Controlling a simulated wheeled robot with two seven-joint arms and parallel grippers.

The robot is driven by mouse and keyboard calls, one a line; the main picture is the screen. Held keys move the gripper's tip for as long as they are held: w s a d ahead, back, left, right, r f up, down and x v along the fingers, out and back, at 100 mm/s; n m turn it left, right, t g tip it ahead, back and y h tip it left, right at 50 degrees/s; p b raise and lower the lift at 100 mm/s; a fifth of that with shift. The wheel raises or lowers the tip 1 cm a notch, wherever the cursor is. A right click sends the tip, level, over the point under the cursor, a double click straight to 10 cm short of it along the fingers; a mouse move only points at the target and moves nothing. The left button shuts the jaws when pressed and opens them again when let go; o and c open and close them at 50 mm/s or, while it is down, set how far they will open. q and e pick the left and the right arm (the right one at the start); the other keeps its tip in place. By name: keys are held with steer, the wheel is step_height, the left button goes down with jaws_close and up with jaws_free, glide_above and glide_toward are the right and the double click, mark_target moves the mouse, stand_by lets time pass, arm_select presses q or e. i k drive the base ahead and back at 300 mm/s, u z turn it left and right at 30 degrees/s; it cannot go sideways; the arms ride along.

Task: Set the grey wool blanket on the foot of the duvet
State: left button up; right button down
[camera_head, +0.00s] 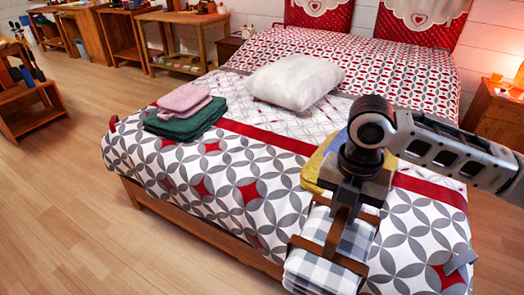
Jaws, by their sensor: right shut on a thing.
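My right gripper (330,250) reaches in from the right over the near edge of the bed. It is shut on a folded grey-and-white checked blanket (318,278), which looks like the grey wool blanket. The brown fingers lie across the fold, and its lower end runs close to the picture's bottom edge. I cannot tell whether it touches the bed. The duvet (225,190) has a grey, white and red circle pattern and covers the bed, its foot towards me. My left gripper is not in view.
Folded green (187,121) and pink (184,98) cloths lie on the duvet's left side. A yellow-and-blue folded cloth (316,174) is partly hidden behind my gripper. A white pillow (295,81) lies mid-bed. The duvet between green cloth and gripper is clear.

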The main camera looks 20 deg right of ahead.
mark_target(254, 147)
steer(key=i, duration=1.5)
